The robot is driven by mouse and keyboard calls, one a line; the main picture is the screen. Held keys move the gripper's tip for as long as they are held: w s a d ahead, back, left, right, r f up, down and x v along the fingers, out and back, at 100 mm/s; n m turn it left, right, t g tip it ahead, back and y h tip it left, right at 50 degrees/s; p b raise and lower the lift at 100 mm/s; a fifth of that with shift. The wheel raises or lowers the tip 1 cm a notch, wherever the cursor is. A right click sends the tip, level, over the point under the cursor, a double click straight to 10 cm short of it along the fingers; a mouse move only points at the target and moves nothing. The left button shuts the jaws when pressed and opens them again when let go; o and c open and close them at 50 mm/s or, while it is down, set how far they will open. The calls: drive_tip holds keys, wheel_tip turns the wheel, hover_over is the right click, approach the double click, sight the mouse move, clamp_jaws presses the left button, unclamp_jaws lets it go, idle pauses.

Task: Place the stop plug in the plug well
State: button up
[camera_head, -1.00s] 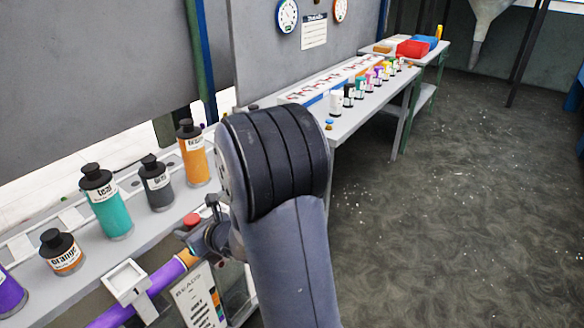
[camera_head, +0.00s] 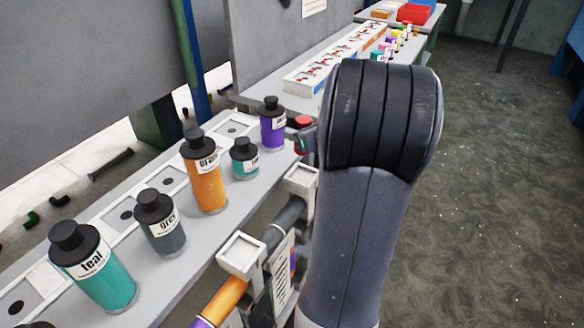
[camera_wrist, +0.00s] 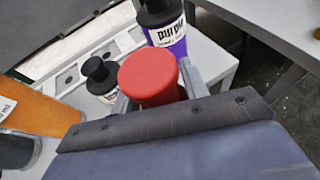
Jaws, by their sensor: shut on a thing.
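The red stop plug (camera_wrist: 149,76) is upright between my gripper's fingers (camera_wrist: 152,92) in the wrist view, with a round flat top. My gripper is shut on it. In the head view, the plug (camera_head: 304,120) shows just left of my arm, beside the bench edge, with my gripper (camera_head: 306,137) mostly hidden by the arm. Two white square holders with open tops, a front one (camera_head: 241,254) and a farther one (camera_head: 301,179), sit on a pipe along the bench front. I cannot tell whether either is the plug well.
Bottles stand along the bench (camera_head: 185,262): teal (camera_head: 97,275), grey (camera_head: 163,228), orange (camera_head: 207,183), small teal (camera_head: 244,162) and purple (camera_head: 272,130). The purple bottle (camera_wrist: 168,38) is close behind the plug. A farther table holds a white tray (camera_head: 325,72). The floor at right is clear.

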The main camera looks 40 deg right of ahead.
wheel_tip(320, 180, down, 10)
drive_tip(key=shift+r+b, duration=0.25)
drive_tip(key=shift+b, duration=0.45)
drive_tip(key=shift+f, duration=0.2)
drive_tip(key=o, duration=1.4)
drive_tip(key=shift+r, duration=0.15)
drive_tip(key=shift+s+d+r, duration=0.1)
drive_tip(key=shift+s+r, duration=0.05)
drive_tip(key=shift+s, duration=0.2)
drive_tip(key=v, duration=1.1)
drive_tip(key=shift+s, duration=0.2)
